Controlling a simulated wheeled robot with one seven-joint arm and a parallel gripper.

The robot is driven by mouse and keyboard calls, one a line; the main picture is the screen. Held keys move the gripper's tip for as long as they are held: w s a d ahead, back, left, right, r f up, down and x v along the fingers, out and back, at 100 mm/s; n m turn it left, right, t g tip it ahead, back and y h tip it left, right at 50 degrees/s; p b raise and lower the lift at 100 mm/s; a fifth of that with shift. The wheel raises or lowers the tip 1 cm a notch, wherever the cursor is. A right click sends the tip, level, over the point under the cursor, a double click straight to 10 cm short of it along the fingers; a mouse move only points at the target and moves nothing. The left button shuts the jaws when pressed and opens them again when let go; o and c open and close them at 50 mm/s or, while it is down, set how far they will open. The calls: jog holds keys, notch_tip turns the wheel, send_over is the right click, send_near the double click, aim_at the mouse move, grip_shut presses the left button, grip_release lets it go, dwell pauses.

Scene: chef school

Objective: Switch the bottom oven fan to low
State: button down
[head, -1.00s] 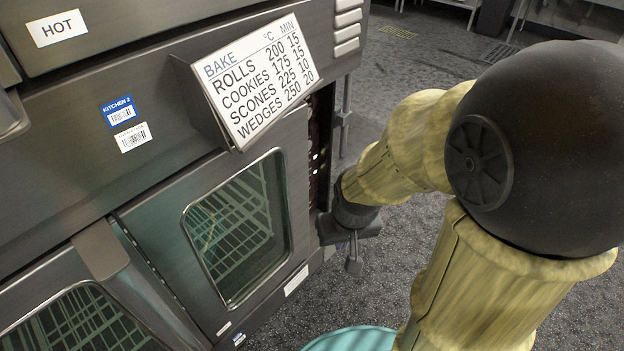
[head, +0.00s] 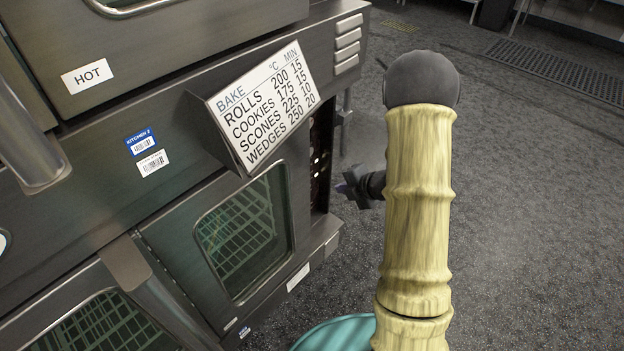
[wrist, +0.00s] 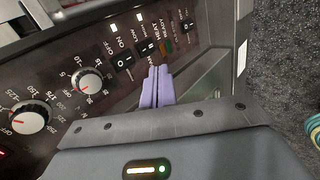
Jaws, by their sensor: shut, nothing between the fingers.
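The oven's side control panel shows in the wrist view (wrist: 100,72), with dials and a row of small black rocker switches. One rocker switch (wrist: 148,47) lies just beyond my fingertips; small LOW lettering shows near this row, but I cannot tell its setting. Another rocker switch (wrist: 122,60) is to its left, near ON and OFF lettering. My gripper (wrist: 158,70) is shut and empty, its purple fingers together and pointing at the panel. I cannot tell whether they touch it. In the head view my gripper (head: 350,187) is beside the narrow edge-on panel (head: 319,150).
Two dials (wrist: 89,81) and (wrist: 28,117) sit left of the switches. A further switch (wrist: 187,25) is to the right. In the head view, a baking chart (head: 262,115) juts from the oven front above the glass door (head: 243,235). Grey floor (head: 520,200) is open to the right.

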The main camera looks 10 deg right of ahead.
jog(key=shift+s+a+f+n+y, duration=0.2)
jog(key=shift+n+y, duration=0.2)
jog(key=shift+n, duration=0.2)
jog(key=w+a+r+b+x, duration=0.1)
jog(key=r+b+x, duration=0.1)
jog(key=x, duration=1)
jog(key=shift+w+a+b, duration=0.25)
jog(key=shift+w+b, duration=0.25)
jog(key=shift+b, duration=0.15)
jog(key=shift+f, duration=0.15)
